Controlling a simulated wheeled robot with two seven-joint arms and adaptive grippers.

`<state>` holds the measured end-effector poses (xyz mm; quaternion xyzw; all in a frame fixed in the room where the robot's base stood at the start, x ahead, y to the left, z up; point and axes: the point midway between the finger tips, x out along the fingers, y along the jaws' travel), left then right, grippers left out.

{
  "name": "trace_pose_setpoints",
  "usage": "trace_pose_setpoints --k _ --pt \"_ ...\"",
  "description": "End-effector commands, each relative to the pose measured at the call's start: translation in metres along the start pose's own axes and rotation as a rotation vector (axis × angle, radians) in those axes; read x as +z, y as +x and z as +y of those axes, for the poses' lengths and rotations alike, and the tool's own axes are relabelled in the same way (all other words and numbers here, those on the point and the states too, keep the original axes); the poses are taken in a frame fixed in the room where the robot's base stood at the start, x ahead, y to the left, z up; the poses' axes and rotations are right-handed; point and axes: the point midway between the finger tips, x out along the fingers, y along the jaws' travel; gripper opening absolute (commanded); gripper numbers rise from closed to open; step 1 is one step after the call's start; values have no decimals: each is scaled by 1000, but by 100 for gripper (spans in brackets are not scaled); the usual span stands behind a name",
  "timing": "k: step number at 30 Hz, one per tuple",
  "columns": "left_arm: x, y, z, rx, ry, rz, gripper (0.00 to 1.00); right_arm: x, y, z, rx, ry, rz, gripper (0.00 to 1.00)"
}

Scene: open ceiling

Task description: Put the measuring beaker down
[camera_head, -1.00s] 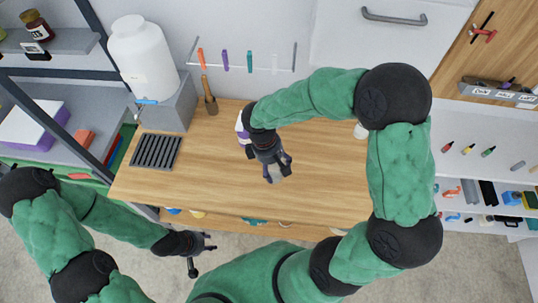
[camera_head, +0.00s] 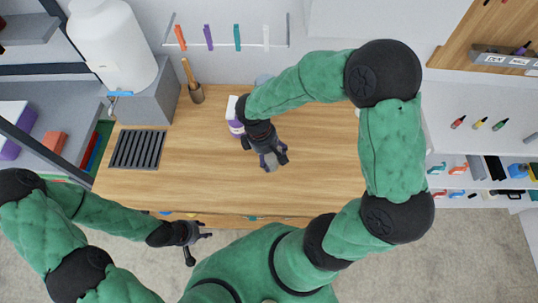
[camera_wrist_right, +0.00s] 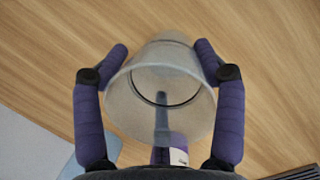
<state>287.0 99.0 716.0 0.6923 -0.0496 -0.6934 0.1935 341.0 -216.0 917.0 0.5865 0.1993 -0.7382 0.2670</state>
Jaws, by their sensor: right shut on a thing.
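The measuring beaker (camera_wrist_right: 150,112) is a translucent grey cup in the right wrist view, with its open rim towards the camera. My right gripper (camera_wrist_right: 160,62) has its two purple-padded fingers on either side of it and is shut on it. In the head view my right gripper (camera_head: 271,160) is over the middle of the wooden table (camera_head: 320,160), where only a little of the beaker shows. I cannot tell whether the beaker touches the table. My left gripper (camera_head: 206,231) is empty in front of the table's front edge, with its fingers apart.
A white-and-purple container (camera_head: 235,124) stands close behind my right gripper. A dark slotted grate (camera_head: 138,149) lies at the table's left. A wooden-handled tool in a holder (camera_head: 196,93) and a large white canister (camera_head: 112,50) stand behind. The table's right part is clear.

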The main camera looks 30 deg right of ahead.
Motion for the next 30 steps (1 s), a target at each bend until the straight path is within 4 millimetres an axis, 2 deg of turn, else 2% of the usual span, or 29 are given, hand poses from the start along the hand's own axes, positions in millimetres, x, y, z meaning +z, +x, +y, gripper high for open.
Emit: trace_pose_setpoints --k 10,11,12,13,24,30 --pt "0 1 0 0 0 0 40 -1 2 0 0 1 0 44" --pt "0 1 0 0 0 0 40 0 2 0 0 1 0 79" --pt "0 0 0 0 0 0 40 0 2 0 0 1 0 90" --pt "0 0 0 0 0 0 40 0 1 0 0 1 0 95" --pt "0 0 0 0 0 0 40 0 1 0 0 1 0 95" --pt "0 -6 2 0 0 0 40 0 -7 1 0 1 1 95"
